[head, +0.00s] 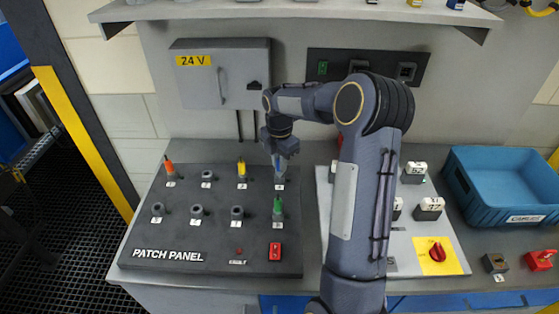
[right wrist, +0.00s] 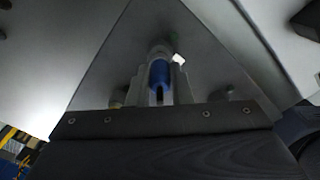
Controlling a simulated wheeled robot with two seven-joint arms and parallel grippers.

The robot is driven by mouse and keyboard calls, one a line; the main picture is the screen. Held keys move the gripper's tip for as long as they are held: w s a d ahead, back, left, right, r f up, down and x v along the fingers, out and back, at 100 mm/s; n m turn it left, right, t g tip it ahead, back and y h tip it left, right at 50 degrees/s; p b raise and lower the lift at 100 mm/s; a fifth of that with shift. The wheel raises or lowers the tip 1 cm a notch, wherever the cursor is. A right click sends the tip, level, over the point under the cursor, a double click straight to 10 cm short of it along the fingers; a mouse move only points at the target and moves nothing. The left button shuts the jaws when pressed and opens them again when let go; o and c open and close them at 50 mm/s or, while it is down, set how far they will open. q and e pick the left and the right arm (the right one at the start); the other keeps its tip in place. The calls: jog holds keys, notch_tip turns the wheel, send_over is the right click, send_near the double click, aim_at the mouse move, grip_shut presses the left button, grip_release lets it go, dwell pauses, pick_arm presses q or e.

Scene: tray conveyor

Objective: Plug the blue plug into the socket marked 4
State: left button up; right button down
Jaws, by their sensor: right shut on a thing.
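The blue plug (head: 277,163) is upright between the fingers of my right gripper (head: 279,152), at the far right of the panel's back row. It also shows in the right wrist view (right wrist: 160,73), between the two fingers. The plug's lower end is at or just over the socket (head: 280,184) there; I cannot tell whether it is seated. The number tags on the patch panel (head: 208,270) are too small to read surely, so I cannot tell which socket is marked 4. My left gripper is not in view.
An orange plug (head: 169,166), a yellow plug (head: 242,168) and a green plug (head: 278,205) stand in other sockets. Several sockets are empty. A grey 24 V box (head: 219,85) hangs behind. A second panel with a red knob (head: 438,252) and a blue crate (head: 505,205) are at right.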

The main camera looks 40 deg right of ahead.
jog(key=shift+f+b, duration=0.45)
jog(key=shift+f, duration=0.35)
jog(key=c, duration=1.2)
grip_release()
jog(key=shift+c, duration=0.2)
jog(key=shift+r, duration=0.1)
jog(key=shift+r+b, duration=0.45)
jog(key=shift+r, duration=3.4)
